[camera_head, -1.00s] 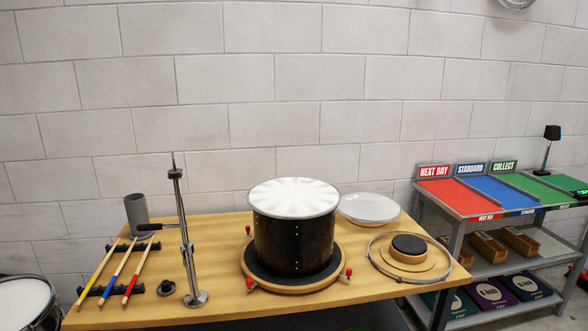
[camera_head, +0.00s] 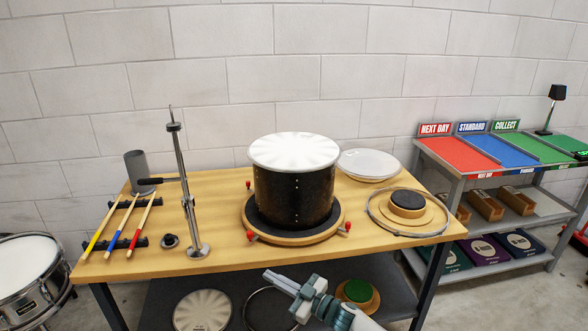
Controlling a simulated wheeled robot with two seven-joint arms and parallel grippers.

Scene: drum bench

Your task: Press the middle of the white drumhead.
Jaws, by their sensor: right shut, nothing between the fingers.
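The white drumhead (camera_head: 294,150) lies flat on top of a black drum shell (camera_head: 294,195) in the middle of the bench. The shell stands upright on a round wooden base (camera_head: 248,222) with a dark pad and red knobs. My right gripper (camera_head: 268,278) is at the bottom of the head view, in front of the bench edge and apart from the drum. It is shut and empty, pointing up and to the left. My left gripper does not show.
A metal stand (camera_head: 183,190) rises left of the drum, near several drumsticks (camera_head: 120,225) and a grey cup (camera_head: 137,170). A pale disc (camera_head: 369,164) and a metal hoop (camera_head: 410,215) lie to the right. A shelf unit (camera_head: 487,178) stands further right.

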